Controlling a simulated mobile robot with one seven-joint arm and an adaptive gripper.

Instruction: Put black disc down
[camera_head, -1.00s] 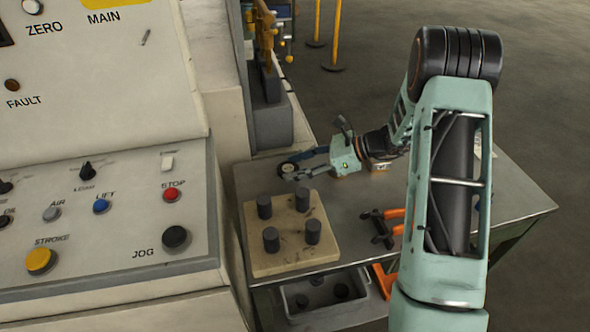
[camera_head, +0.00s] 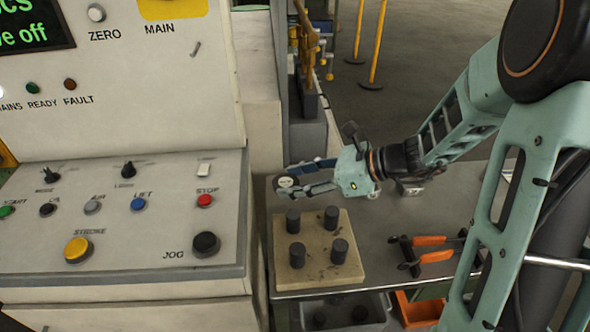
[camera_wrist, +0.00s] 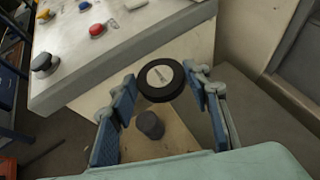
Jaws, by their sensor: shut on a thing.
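The black disc (camera_wrist: 152,94), with a pale round centre, is between the fingertips of my gripper (camera_wrist: 160,80) in the wrist view. My gripper is shut on it from both sides. In the head view my gripper (camera_head: 291,178) reaches in from the right. The disc (camera_head: 286,182) shows small at the fingertips, beyond the far left corner of the peg board. It appears held above the table (camera_head: 385,215); its exact height is unclear. Its underside is hidden.
A pale board (camera_head: 318,268) with several dark upright pegs lies on the table. Orange-handled tongs (camera_head: 430,240) lie to its right. The control panel (camera_head: 130,215) stands close on the left. A grey bin (camera_head: 372,308) and an orange bin (camera_head: 418,310) are below.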

